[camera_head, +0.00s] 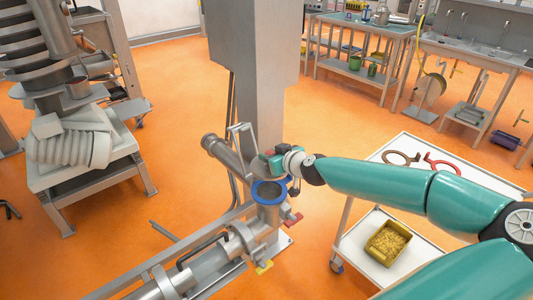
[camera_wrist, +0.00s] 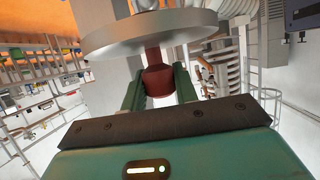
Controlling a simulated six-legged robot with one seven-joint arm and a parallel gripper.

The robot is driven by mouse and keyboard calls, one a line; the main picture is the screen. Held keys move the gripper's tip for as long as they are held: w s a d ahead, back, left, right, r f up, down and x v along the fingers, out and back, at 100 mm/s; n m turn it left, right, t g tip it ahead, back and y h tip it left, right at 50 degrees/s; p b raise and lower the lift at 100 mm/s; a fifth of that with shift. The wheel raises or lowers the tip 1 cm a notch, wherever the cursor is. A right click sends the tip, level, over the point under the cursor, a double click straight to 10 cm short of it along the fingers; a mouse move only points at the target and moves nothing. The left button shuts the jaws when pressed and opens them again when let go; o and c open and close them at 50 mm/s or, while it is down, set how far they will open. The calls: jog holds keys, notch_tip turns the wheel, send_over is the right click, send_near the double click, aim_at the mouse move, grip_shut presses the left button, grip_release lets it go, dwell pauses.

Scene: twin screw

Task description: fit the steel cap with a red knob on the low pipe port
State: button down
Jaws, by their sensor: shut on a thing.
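The steel cap (camera_wrist: 150,35) shows in the wrist view as a wide grey disc with a short red stem and red knob (camera_wrist: 158,80) on its near side. My gripper (camera_wrist: 158,88) is shut on the red knob, with one green finger on each side. In the head view my gripper (camera_head: 277,160) is just above and beside an upward-facing pipe port with a blue rim (camera_head: 270,191). A grey pipe with a flanged end (camera_head: 209,143) lies to its left.
A grey column (camera_head: 255,60) stands right behind the pipework. A red handle (camera_head: 293,219) and a yellow handle (camera_head: 264,267) stick out below the port. A white cart (camera_head: 350,245) at right carries a yellow bin (camera_head: 388,243) and two ring clamps (camera_head: 440,163).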

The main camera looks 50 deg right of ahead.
jog(key=shift+w+a+f, duration=0.15)
jog(key=shift+w+f, duration=0.1)
jog(key=shift+f, duration=0.25)
jog(key=shift+s+f, duration=0.2)
jog(key=shift+f, duration=0.05)
jog(key=shift+w+f, duration=0.1)
jog(key=shift+f, duration=3.85)
jog(key=shift+f, duration=0.25)
jog(key=c, duration=1)
grip_release()
